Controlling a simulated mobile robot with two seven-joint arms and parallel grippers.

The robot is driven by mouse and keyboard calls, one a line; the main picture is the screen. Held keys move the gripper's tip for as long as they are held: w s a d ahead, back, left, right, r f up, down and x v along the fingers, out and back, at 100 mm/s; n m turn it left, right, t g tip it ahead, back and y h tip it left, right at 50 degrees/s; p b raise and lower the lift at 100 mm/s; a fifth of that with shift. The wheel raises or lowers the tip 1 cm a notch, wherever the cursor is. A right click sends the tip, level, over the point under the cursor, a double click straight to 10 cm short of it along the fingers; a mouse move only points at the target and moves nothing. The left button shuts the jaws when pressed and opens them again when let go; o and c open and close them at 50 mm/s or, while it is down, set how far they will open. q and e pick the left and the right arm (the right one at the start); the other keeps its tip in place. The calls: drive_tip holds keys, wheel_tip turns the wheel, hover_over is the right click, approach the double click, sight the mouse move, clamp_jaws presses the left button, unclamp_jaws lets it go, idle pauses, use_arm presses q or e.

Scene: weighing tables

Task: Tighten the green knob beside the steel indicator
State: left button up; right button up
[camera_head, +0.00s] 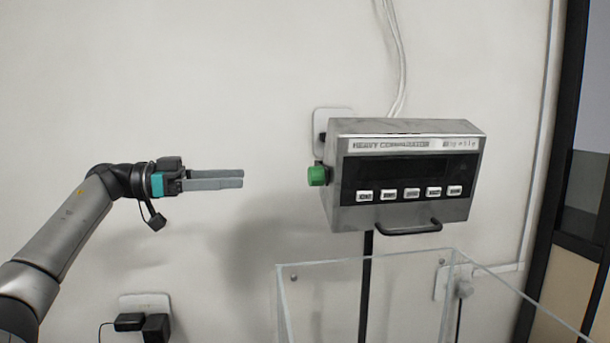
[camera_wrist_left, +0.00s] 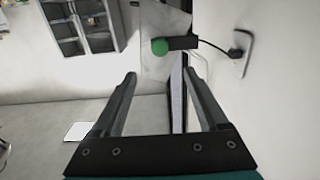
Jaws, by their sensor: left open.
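The green knob (camera_head: 318,175) sticks out from the left side of the steel indicator (camera_head: 405,209). The indicator is a grey metal box with a dark display and a row of buttons, held on a dark post. My left gripper (camera_head: 242,179) is left of the knob, apart from it, with its fingers pointing toward it. It is open and empty. In the left wrist view the knob (camera_wrist_left: 160,46) shows beyond and above the two spread fingertips (camera_wrist_left: 160,76), against the indicator's pale side (camera_wrist_left: 165,18). My right gripper is not in view.
A clear-walled box (camera_head: 330,264) stands below the indicator. A black handle (camera_head: 408,229) juts from the indicator's lower front. White cables (camera_head: 396,60) run up the wall, and a wall socket with black plugs (camera_head: 145,322) is at lower left. The space between gripper and knob is clear.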

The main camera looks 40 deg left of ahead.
sight(309, 176)
use_arm(q)
drive_tip(key=p+x, duration=0.1)
drive_tip(key=x, duration=1)
drive_tip(key=shift+w+p, duration=0.1)
drive_tip(key=shift+p, duration=0.25)
drive_tip(key=shift+w+d+r+p, duration=0.1)
drive_tip(key=shift+w+d+p, duration=0.3)
drive_tip(key=shift+w+p, duration=0.15)
drive_tip(key=shift+w+d+p, duration=0.45)
drive_tip(key=shift+c, duration=0.3)
clamp_jaws()
